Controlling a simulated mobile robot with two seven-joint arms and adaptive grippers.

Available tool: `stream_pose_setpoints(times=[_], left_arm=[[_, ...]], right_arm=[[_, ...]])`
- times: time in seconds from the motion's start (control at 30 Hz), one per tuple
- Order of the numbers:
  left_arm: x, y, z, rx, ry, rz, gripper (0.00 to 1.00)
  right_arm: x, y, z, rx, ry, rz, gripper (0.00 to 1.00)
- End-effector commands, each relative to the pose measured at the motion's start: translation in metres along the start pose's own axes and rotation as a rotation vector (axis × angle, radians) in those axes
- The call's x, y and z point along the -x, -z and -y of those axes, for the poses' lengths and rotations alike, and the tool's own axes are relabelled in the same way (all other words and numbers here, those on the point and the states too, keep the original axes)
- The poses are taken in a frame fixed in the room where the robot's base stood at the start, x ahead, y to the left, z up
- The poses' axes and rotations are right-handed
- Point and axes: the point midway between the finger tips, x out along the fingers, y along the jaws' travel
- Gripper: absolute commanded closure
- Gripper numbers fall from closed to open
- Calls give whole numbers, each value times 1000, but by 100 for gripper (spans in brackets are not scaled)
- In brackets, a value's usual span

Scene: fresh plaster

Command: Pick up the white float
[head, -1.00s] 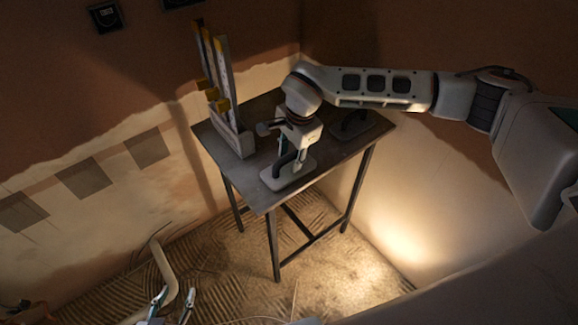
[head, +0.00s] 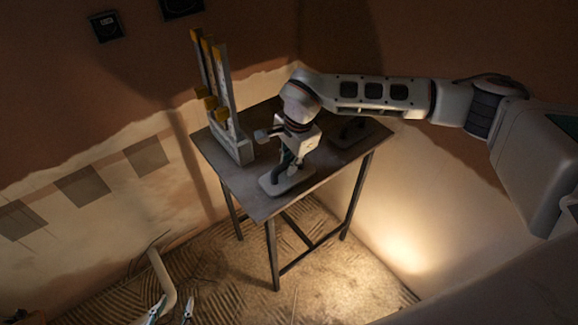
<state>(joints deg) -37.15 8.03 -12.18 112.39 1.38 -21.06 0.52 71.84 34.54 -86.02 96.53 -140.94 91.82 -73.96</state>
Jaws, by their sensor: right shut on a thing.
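The white float (head: 277,186) is a pale flat plate with a dark handle, near the front of the small table (head: 237,187). My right gripper (head: 287,162) comes down over it from above and is shut on its handle. The float's plate looks level and on the tabletop or very close to it; a small gap cannot be told. The wrist hides part of the handle. My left gripper (head: 171,308) shows at the bottom edge, low and far from the table.
A rack (head: 225,100) with yellow-tipped upright bars stands at the table's left rear. A darker float (head: 352,134) lies at the table's right rear. A bent pale pipe (head: 163,275) rises near my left gripper. Plastered walls stand close behind the table.

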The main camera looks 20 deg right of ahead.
Motion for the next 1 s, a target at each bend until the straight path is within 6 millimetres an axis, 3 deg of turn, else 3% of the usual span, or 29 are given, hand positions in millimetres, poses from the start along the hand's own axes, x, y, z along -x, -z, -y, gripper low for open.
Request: stream_pose_setpoints(times=[0.17, 0.5, 0.7, 1.0], left_arm=[[0, 0, 0, 0, 0, 0, 60], [-1, -1, 0, 1, 0, 0, 60], [-1, -2, 0, 1, 0, 0, 60], [-1, -2, 0, 1, 0, 0, 60]], right_arm=[[27, 1, 7, 1, 6, -1, 100], [116, 1, 25, -1, 7, -3, 100], [159, 0, 32, -1, 5, -2, 100], [187, 0, 37, 0, 2, -1, 100]])
